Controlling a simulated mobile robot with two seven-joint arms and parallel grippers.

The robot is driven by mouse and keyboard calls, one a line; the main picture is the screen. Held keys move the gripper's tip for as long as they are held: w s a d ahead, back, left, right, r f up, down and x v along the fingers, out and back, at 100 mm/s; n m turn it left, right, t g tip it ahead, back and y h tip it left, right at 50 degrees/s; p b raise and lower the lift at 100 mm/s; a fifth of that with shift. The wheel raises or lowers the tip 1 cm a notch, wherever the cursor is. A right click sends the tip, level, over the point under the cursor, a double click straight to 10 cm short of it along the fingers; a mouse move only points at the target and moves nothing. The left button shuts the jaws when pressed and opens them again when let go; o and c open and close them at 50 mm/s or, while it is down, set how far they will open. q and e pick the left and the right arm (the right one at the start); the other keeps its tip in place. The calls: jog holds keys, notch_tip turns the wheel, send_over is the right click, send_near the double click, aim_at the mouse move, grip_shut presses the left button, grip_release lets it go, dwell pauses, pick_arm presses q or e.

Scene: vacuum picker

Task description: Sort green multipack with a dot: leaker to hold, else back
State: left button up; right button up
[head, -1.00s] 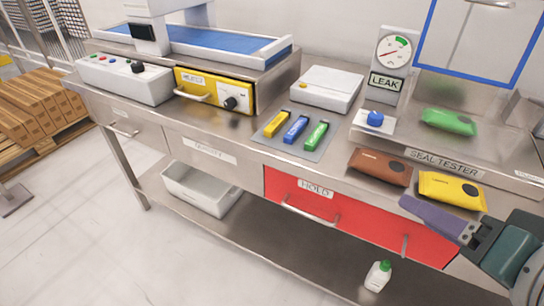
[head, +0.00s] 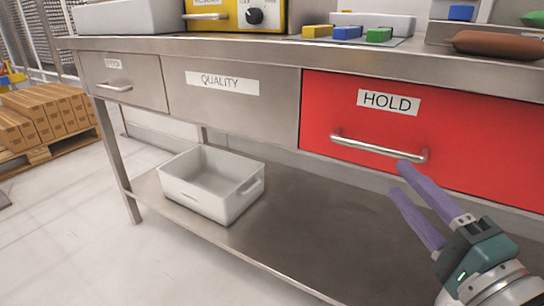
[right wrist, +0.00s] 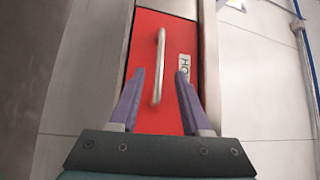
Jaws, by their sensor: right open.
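The red HOLD drawer (head: 460,135) looks shut in the bench front. Its metal bar handle (head: 380,148) shows whole. My right gripper (head: 399,178) is open and empty, its purple fingers just below the handle's right end in the head view. In the right wrist view the handle (right wrist: 158,65) appears between the two fingers of that gripper (right wrist: 160,76); contact cannot be told. Only a sliver of the green multipack (head: 534,19) shows at the top right, its dot out of sight. A brown pack (head: 505,43) lies near the bench edge. My left gripper is not in view.
The QUALITY drawer (head: 235,110) is left of HOLD, with a smaller drawer beyond it. A white bin (head: 215,190) stands on the lower shelf (head: 290,225). Yellow, blue and green sticks (head: 347,33) lie on the bench top. Floor at the left is clear before a pallet of boxes.

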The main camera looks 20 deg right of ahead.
aim_at(372, 150)
jog(key=w, duration=0.3)
jog(key=w+b, duration=0.1)
jog(key=w, duration=0.1)
jog(key=w+r+b, duration=0.1)
jog(key=w, duration=0.2)
jog(key=shift+w+d, duration=0.35)
jog(key=shift+w+r, duration=0.15)
jog(key=shift+w, duration=0.4)
jog(key=c, duration=0.7)
grip_shut()
